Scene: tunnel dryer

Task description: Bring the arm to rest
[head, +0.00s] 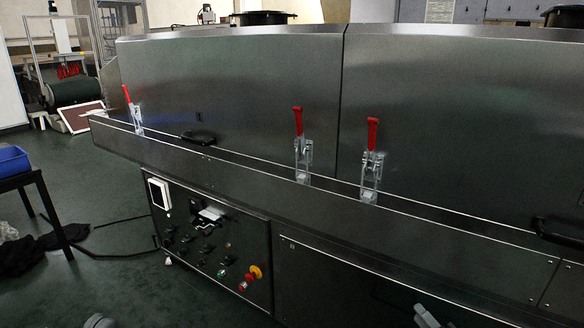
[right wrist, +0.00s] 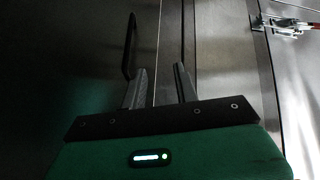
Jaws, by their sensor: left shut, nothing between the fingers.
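Only a small grey tip of my left gripper (head: 100,321) shows at the bottom left edge of the head view; it is shut and empty. My right gripper (right wrist: 160,72) shows in the right wrist view, its two grey fingers apart with nothing between them. It faces the metal panels of the dryer (head: 230,85), right of a black handle (right wrist: 130,45); I cannot tell the distance. In the head view a light grey part of my right arm (head: 427,316) shows at the bottom edge.
Three clamps with red levers stand upright along the dryer's ledge: left (head: 134,110), middle (head: 302,145) and right (head: 371,160). A control panel (head: 205,240) with buttons is below. A blue bin (head: 12,160) sits on a table at left. Green floor between is mostly clear.

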